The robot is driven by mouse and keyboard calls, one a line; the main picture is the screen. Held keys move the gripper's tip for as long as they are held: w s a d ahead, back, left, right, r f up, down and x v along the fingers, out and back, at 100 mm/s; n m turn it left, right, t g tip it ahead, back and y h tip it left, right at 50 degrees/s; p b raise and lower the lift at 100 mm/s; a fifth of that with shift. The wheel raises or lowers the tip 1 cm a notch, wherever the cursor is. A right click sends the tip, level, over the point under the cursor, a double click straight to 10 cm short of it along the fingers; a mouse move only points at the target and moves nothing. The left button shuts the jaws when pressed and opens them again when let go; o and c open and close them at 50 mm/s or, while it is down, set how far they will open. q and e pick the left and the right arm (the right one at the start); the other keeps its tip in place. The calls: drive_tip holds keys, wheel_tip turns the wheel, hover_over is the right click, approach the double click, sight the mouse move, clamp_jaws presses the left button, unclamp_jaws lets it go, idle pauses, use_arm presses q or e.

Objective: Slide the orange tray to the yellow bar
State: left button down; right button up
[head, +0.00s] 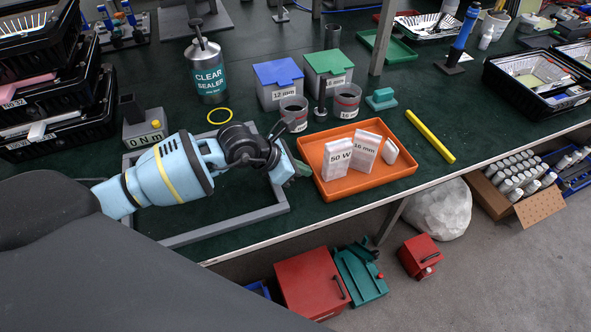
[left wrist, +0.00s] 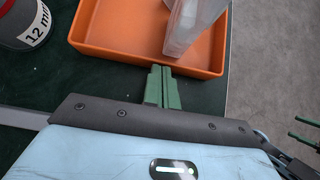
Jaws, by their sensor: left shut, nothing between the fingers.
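My left gripper (head: 301,170) is shut and empty at the tray's left side. In the left wrist view its green fingertips (left wrist: 161,72) are at the near wall of the tray (left wrist: 120,53); I cannot tell whether they touch.
A blue-lidded box (head: 278,85), a green-lidded box (head: 329,75) and grey cups (head: 346,100) stand behind the tray. A teal block (head: 381,99) sits behind it too. A grey frame (head: 230,220) lies to the left. The bench front edge (head: 330,215) runs close in front of the tray.

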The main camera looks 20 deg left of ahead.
use_arm(q)
drive_tip(key=w+d+b, duration=0.1)
drive_tip(key=w+d, duration=0.2)
drive_tip(key=d, duration=0.1)
drive_tip(key=w+d, duration=0.3)
drive_tip(key=w, duration=0.1)
drive_tip(key=shift+w+d+f+b, duration=0.1)
drive_tip(key=shift+w+d+b, duration=0.1)
drive_tip(key=shift+d+b, duration=0.15)
drive_tip(key=shift+w+d, duration=0.2)
use_arm(e)
drive_tip(key=shift+s+f, duration=0.25)
drive_tip(key=shift+f, duration=0.5)
use_arm(q)
drive_tip(key=shift+r, duration=0.2)
drive_tip(key=shift+a, duration=0.1)
